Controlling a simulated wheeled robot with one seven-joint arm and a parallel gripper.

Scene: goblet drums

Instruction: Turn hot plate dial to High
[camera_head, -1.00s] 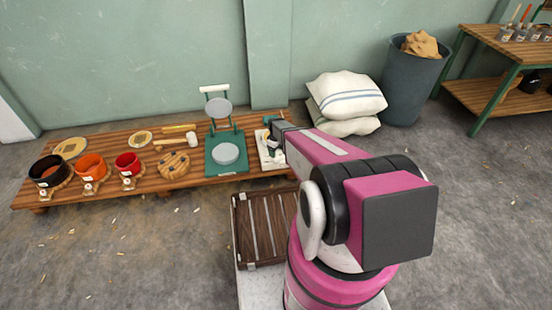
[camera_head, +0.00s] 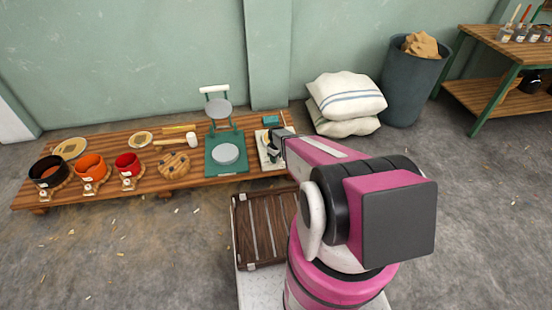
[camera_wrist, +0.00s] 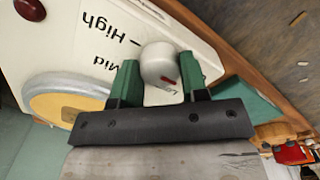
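The hot plate's pale panel (camera_wrist: 72,38) shows in the wrist view with upside-down words, "High" and "Mid". A third label is mostly hidden. The white dial (camera_wrist: 158,60) has a red mark on its lower right side, facing the hidden label and away from "High". My gripper (camera_wrist: 162,72) has its two green fingers on either side of the dial, very close to it. I cannot tell whether they press on it. In the head view my gripper (camera_head: 274,141) is over the pale hot plate (camera_head: 264,158) at the right end of the low bench.
The wooden bench (camera_head: 155,186) also holds a green stand (camera_head: 210,166), a mallet (camera_head: 190,140) and red and orange pots (camera_head: 91,169). A dark slatted crate (camera_head: 263,230) sits in front. Sacks (camera_head: 345,100) lie on the floor at right.

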